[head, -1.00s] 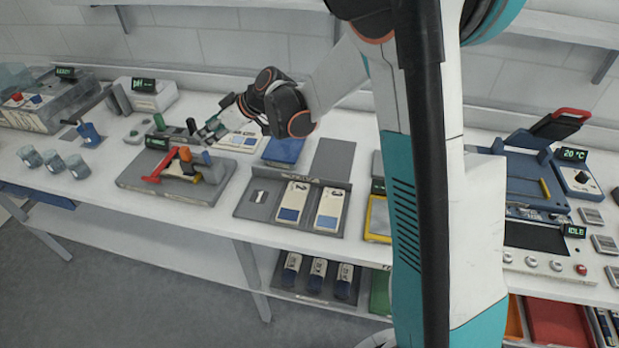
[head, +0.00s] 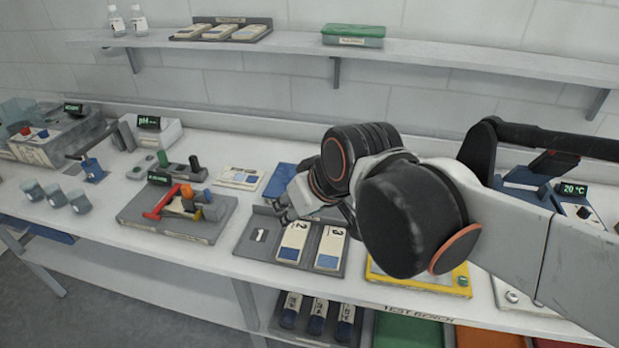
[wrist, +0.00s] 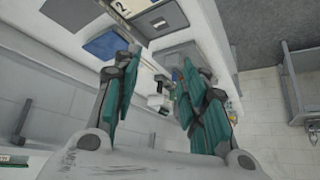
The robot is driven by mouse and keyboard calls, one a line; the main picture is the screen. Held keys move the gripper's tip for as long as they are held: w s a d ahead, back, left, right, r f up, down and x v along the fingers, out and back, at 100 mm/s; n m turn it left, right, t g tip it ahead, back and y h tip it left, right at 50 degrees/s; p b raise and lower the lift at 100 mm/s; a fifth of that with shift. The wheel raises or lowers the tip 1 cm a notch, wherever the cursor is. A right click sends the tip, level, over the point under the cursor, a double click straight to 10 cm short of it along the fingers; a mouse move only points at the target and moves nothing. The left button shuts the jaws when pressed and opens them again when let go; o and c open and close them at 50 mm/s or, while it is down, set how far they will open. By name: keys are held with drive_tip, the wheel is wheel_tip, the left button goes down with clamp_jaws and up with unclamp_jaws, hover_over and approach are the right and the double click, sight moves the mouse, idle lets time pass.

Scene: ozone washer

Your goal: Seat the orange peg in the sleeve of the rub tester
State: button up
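The rub tester (head: 142,216) is a grey plate with a red handle (head: 161,203), standing left of centre on the bench in the head view. The orange peg (head: 187,191) stands upright on the tester beside the handle. How deep it sits and its sleeve are too small to make out. A blue-topped peg (head: 208,196) stands just right of it. My gripper (head: 284,212) is to the right of the tester, apart from it, above the tray of numbered cards. In the wrist view my gripper's (wrist: 158,72) two teal fingers are spread with nothing held between them.
A rack (head: 172,175) with a green and a dark peg stands behind the tester. The card tray (head: 247,248) lies under my gripper. Three grey cups (head: 55,194) are at the left. A wall shelf (head: 290,42) runs above the bench.

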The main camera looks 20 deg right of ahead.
drive_tip(key=shift+m+h, duration=0.6)
drive_tip(key=shift+m, duration=0.1)
drive_tip(key=s, duration=0.1)
drive_tip(key=s+d+f, duration=0.1)
drive_tip(key=s, duration=0.1)
drive_tip(key=s+d, duration=0.1)
drive_tip(key=s, duration=0.1)
drive_tip(key=shift+s+d+f, duration=0.1)
drive_tip(key=shift+d+f, duration=0.1)
drive_tip(key=shift+f, duration=0.1)
wheel_tip(320, 180, down, 6)
drive_tip(key=b, duration=0.6)
drive_tip(key=shift+f, duration=0.25)
